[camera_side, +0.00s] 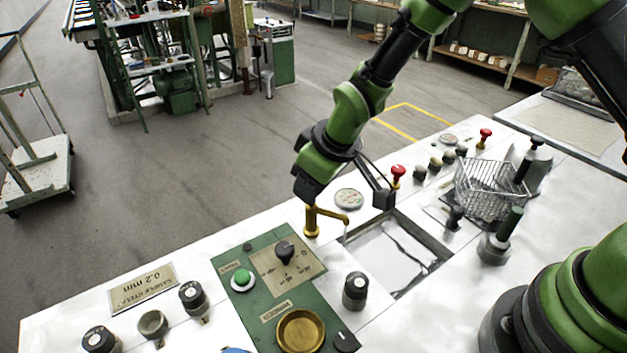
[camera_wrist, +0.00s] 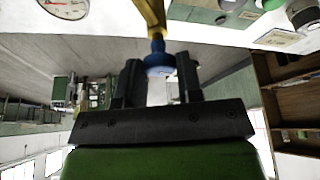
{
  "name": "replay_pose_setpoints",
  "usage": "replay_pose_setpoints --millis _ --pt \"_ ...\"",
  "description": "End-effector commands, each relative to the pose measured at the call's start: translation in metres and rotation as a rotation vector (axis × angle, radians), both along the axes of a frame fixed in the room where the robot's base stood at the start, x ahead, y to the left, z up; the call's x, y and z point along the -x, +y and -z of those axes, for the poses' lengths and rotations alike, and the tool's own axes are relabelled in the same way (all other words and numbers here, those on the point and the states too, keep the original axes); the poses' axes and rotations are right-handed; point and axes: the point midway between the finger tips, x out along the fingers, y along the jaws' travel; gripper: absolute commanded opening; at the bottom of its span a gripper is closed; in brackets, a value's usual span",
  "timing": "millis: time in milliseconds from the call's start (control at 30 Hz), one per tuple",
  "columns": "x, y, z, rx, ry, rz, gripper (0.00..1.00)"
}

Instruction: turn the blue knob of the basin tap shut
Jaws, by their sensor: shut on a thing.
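The brass basin tap (camera_side: 312,222) stands at the left of the sunken basin (camera_side: 372,258), its spout reaching right over the basin's edge. My gripper (camera_side: 308,196) is directly above the tap, pointing down, and hides the knob in the side view. In the wrist view the blue knob (camera_wrist: 159,62) sits between the two dark fingers of my gripper (camera_wrist: 159,78), with the brass tap body (camera_wrist: 151,14) beyond it. My gripper is shut on the blue knob. I cannot tell how far the knob is turned.
A green control panel (camera_side: 227,258) with a black knob and green button is near the tap, with a brass bowl (camera_side: 300,331). A round gauge (camera_side: 348,198) and a red-topped knob (camera_side: 398,174) stand behind the basin. A wire basket (camera_side: 487,185) is right.

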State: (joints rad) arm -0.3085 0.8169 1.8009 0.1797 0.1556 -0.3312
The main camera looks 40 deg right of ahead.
Motion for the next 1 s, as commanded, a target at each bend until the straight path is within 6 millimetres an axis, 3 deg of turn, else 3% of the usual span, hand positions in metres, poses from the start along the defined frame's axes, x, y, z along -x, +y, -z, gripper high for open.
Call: replay_pose_setpoints --millis 233,267,367,733,1000 --pt "0.0 -0.002 0.0 0.0 0.002 0.004 0.1" --pt "0.0 -0.002 0.0 0.0 0.002 0.004 0.38" --pt "0.0 -0.001 0.0 0.0 0.001 0.003 0.58" --pt "0.002 -0.001 -0.006 -0.001 -0.001 0.002 0.58" --pt "0.017 -0.008 -0.048 -0.002 -0.006 0.002 0.58"
